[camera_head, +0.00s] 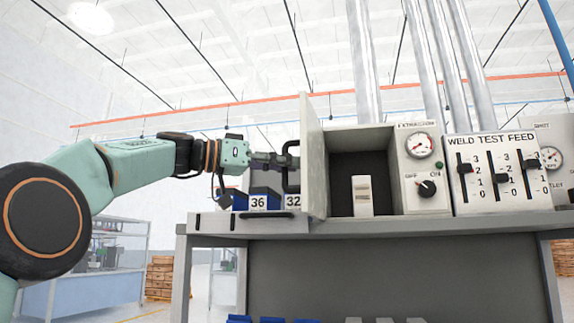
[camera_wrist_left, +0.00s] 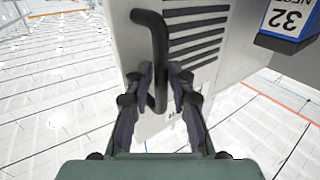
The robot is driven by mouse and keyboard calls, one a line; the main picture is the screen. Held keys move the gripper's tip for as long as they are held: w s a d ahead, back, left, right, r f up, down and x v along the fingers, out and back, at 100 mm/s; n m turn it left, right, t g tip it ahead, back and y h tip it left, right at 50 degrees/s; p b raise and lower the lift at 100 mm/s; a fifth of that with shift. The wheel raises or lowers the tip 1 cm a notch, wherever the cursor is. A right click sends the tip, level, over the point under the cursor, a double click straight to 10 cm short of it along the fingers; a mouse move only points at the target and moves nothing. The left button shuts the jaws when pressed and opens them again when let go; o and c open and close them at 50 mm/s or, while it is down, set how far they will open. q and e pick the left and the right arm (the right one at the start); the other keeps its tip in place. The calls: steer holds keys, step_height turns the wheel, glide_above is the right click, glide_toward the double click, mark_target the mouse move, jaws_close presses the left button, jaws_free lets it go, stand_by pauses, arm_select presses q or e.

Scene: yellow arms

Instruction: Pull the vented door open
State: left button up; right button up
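The vented door (camera_head: 312,160) stands swung out from the left edge of a grey box, seen nearly edge-on in the head view. The open box interior (camera_head: 342,175) shows a pale upright block (camera_head: 362,195) inside. In the left wrist view the door's light outer face (camera_wrist_left: 213,65) has a row of dark vent slots. Its black bar handle (camera_wrist_left: 160,45) also shows in the head view (camera_head: 291,178). My left gripper (camera_head: 280,161) is at the handle, its fingers (camera_wrist_left: 161,78) on either side of the bar and appearing closed on it. My right gripper is out of view.
A dial-and-knob panel (camera_head: 425,170) and a weld test feed slider panel (camera_head: 493,175) stand right of the box on the grey bench (camera_head: 400,228). Blue bins numbered 36 (camera_head: 258,202) and 32 (camera_head: 293,201) sit behind the door at left.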

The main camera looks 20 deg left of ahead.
arm_select(q)
steer(key=shift+o, duration=1.1)
steer(key=shift+s, duration=0.2)
steer(key=shift+w+d, duration=0.15)
steer(key=shift+w, duration=0.15)
steer(key=v, duration=1.2)
steer(key=shift+s+r, duration=0.1)
steer(key=shift+s, duration=0.2)
steer(key=shift+w, duration=0.15)
